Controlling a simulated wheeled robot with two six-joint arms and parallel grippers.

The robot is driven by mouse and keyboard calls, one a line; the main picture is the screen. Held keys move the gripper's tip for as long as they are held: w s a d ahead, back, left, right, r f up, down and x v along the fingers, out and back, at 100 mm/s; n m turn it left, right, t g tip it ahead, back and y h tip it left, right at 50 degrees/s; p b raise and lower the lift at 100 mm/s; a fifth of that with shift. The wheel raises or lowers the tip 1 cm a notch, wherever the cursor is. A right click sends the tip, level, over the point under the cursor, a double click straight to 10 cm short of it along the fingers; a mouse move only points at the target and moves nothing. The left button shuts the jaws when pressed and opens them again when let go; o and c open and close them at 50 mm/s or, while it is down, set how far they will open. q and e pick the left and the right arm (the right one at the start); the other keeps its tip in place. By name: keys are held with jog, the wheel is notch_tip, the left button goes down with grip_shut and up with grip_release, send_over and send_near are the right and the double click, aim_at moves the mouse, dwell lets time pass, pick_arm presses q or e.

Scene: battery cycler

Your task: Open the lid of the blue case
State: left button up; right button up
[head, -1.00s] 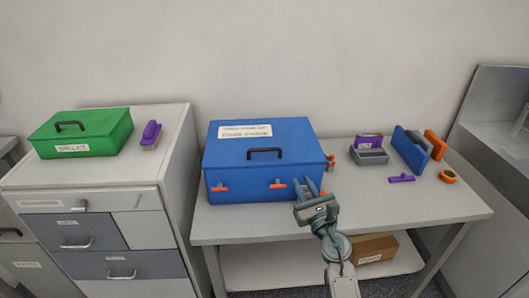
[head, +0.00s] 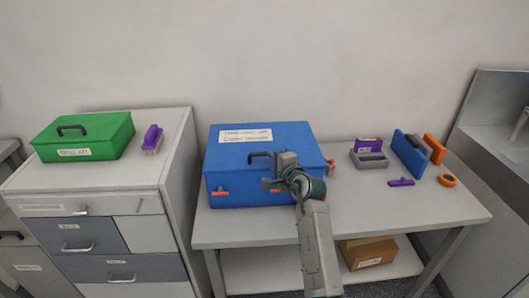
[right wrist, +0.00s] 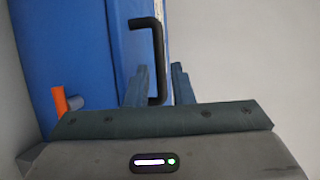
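The blue case (head: 235,172) stands on the grey table with its lid down. Its top carries a white label (head: 245,136) and a black handle (head: 258,154). An orange latch (head: 221,191) shows at the left of its front; the front's right part is hidden behind my right gripper (head: 270,175). That gripper is at the case's front, by the handle. In the right wrist view its two fingers (right wrist: 159,85) are apart, with the black handle (right wrist: 158,45) showing between them and no clear contact. An orange latch (right wrist: 59,101) shows at left there. My left gripper is out of view.
Right of the case, the table holds a grey holder (head: 369,160), a blue panel (head: 409,153), a purple piece (head: 401,182) and an orange ring (head: 447,180). A green case (head: 85,137) and a purple brush (head: 152,138) sit on the left cabinet.

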jog(key=shift+p+x, duration=0.35)
jog(key=shift+x, duration=2.05)
jog(key=shift+c, duration=0.2)
grip_shut()
